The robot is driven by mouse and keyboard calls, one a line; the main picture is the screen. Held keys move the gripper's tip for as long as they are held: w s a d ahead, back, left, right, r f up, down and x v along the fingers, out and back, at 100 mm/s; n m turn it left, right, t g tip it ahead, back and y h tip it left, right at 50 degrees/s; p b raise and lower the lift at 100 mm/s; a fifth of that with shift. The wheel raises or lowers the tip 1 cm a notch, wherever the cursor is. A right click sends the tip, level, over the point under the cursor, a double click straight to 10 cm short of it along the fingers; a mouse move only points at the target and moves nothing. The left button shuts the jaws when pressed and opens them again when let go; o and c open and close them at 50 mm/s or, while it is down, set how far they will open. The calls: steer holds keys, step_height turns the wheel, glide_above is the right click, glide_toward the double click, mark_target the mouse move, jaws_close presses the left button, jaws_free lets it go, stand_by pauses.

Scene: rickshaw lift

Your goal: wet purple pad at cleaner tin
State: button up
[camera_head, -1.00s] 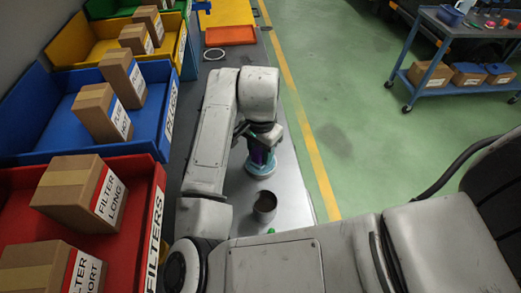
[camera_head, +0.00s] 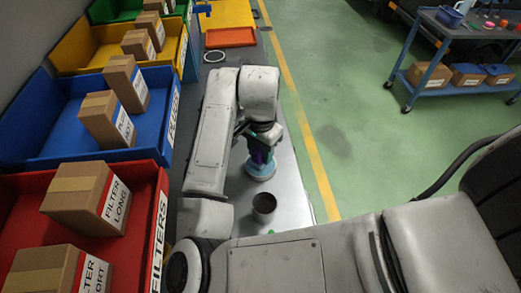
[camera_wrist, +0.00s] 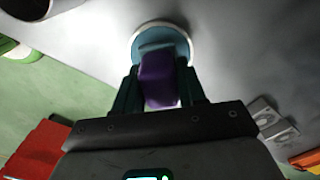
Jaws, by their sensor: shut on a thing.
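The purple pad (camera_wrist: 158,80) is held between the two dark green fingers of my gripper (camera_wrist: 160,92) in the wrist view. In the head view the purple pad (camera_head: 258,155) shows small below my gripper (camera_head: 260,148). A round light-blue tin with a pale rim, the likely cleaner tin (camera_wrist: 160,36), lies just beyond the pad; it also shows in the head view (camera_head: 261,171). The pad overlaps the tin in both views. I cannot tell whether it touches the tin's surface.
A dark open cup (camera_head: 264,206) stands on the grey bench near the tin. Bins of boxes, the nearest a red bin (camera_head: 150,200), line the left side.

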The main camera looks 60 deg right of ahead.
steer(key=shift+r+p, duration=2.1)
steer(key=shift+r, duration=0.75)
